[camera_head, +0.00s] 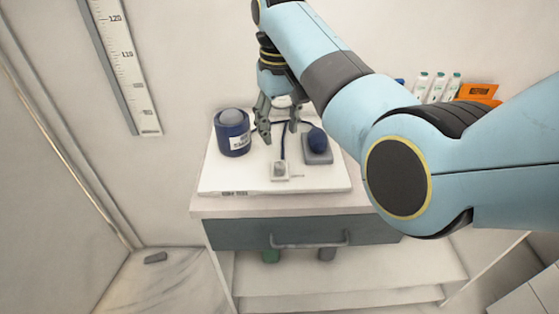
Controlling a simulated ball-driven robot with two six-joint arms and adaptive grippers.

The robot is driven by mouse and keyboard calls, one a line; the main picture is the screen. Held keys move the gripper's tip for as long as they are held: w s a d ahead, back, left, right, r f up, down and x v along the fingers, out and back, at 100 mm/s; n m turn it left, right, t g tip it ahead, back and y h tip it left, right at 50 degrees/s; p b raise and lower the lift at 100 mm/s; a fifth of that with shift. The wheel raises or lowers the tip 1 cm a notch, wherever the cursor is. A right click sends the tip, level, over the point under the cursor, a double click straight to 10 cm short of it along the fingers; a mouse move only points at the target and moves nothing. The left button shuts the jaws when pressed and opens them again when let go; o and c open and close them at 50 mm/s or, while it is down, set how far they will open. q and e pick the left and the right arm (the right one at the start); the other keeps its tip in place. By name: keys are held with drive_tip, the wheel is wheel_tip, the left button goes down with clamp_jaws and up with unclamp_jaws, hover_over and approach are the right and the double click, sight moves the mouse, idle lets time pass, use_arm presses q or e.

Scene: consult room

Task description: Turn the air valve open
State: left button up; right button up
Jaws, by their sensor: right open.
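A white board (235,181) lies on a cabinet top. It carries a dark blue canister (232,146) with a grey domed top and a label, a round blue bulb (317,141) on a grey block, and a small pale block (280,172) with a grey part on it. A thin dark line runs up from the pale block. I cannot tell for sure which part is the air valve. My right gripper (279,122) points down, open, between canister and bulb, behind the pale block in the picture. Its fingers partly hide the board's back. My left gripper is out of view.
The cabinet has a grey drawer (235,235) with a bar handle and an open shelf below. White bottles (437,88) and an orange box (479,92) stand at the back right, partly behind my arm. A height scale (125,60) hangs on the wall.

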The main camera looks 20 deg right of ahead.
sight(280, 166)
wheel_tip(280, 166, down, 10)
drive_tip(key=shift+f, duration=0.2)
drive_tip(key=shift+s, duration=0.1)
clamp_jaws()
idle(0.4)
